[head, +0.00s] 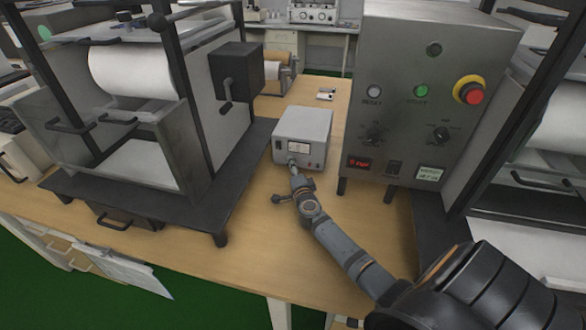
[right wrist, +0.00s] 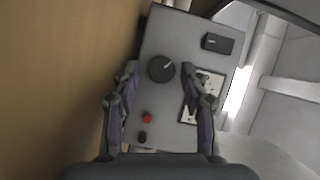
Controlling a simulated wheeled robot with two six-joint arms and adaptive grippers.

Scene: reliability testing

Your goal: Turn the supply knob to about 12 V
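The power supply (head: 305,125) is a small light grey box on the wooden table, with a pale meter on its front. In the right wrist view its front panel fills the middle, with a round black supply knob (right wrist: 161,69) bearing a light pointer mark. The meter (right wrist: 214,83) is partly hidden behind a finger. My right gripper (head: 292,164) is at the lower left of the supply's front. In the right wrist view its fingers (right wrist: 160,76) are apart, one each side of the knob, with visible gaps. I cannot tell how deep they reach. My left gripper is not in view.
A red terminal (right wrist: 147,118) and a black one sit below the knob; a black switch (right wrist: 218,43) is on the same panel. A grey control cabinet (head: 420,60) with a red emergency button stands close right. A roll machine (head: 150,140) stands left. Bare table (head: 230,245) lies in front.

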